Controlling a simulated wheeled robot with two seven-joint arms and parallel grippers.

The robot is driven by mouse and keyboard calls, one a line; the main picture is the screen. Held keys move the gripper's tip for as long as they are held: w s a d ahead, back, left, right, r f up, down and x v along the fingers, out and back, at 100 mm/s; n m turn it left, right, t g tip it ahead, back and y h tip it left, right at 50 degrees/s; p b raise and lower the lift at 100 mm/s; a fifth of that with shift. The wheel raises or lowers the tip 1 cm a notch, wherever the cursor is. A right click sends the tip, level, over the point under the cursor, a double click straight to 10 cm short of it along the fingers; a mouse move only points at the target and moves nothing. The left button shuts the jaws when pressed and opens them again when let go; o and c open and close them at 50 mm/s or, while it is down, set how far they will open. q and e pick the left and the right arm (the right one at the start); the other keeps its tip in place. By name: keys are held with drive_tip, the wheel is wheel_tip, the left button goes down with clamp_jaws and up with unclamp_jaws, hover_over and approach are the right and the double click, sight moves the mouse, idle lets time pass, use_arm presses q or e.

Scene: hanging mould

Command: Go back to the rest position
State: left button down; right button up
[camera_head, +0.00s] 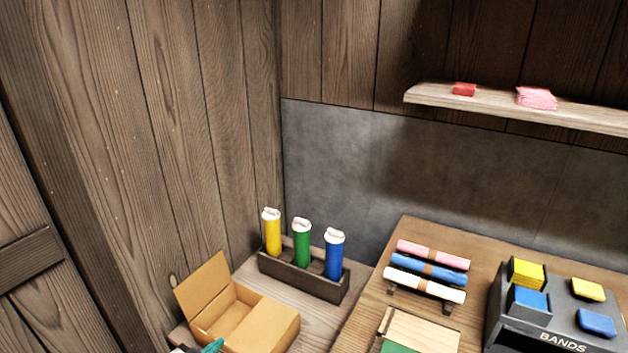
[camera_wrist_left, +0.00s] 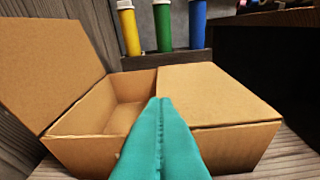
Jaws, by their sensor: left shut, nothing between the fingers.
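My left gripper (camera_wrist_left: 160,104) has teal fingers pressed together with nothing between them. In the left wrist view it points at the near side of an open cardboard box (camera_wrist_left: 222,92), and its fingertips overlap the box's front in the picture. In the head view only a bit of the teal fingers (camera_head: 213,346) shows at the bottom edge, just in front of the box (camera_head: 268,318). One flap stands up at the left and the visible part of the inside looks empty. My right gripper is in neither view.
A dark rack (camera_head: 300,278) behind the box holds yellow (camera_head: 272,233), green (camera_head: 302,244) and blue (camera_head: 334,255) tubes. To the right are rolls (camera_head: 428,271) on a stand and a BANDS holder (camera_head: 560,338). A shelf (camera_head: 560,112) hangs above; a wooden wall stands left.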

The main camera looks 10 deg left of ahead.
use_arm(q)
drive_tip(key=s+f+n+g+y, duration=0.2)
drive_tip(key=s+f+g+y, duration=0.25)
drive_tip(key=s+f, duration=1.45)
drive_tip(key=s+d+f+g, duration=0.3)
drive_tip(key=s+f, duration=0.1)
drive_tip(key=s, duration=0.5)
drive_tip(key=s+d+f+g, duration=0.2)
drive_tip(key=s+d+f, duration=0.1)
drive_tip(key=s, duration=0.6)
drive_tip(key=s+d+f+g, duration=0.3)
drive_tip(key=s+f, duration=0.3)
drive_tip(key=s, duration=0.4)
drive_tip(key=shift+n+g, duration=0.3)
drive_tip(key=shift+g, duration=0.05)
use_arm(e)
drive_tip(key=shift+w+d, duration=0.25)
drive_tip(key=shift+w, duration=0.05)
use_arm(q)
drive_tip(key=shift+f, duration=0.1)
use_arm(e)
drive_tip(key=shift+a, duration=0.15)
use_arm(q)
drive_tip(key=shift+w, duration=0.1)
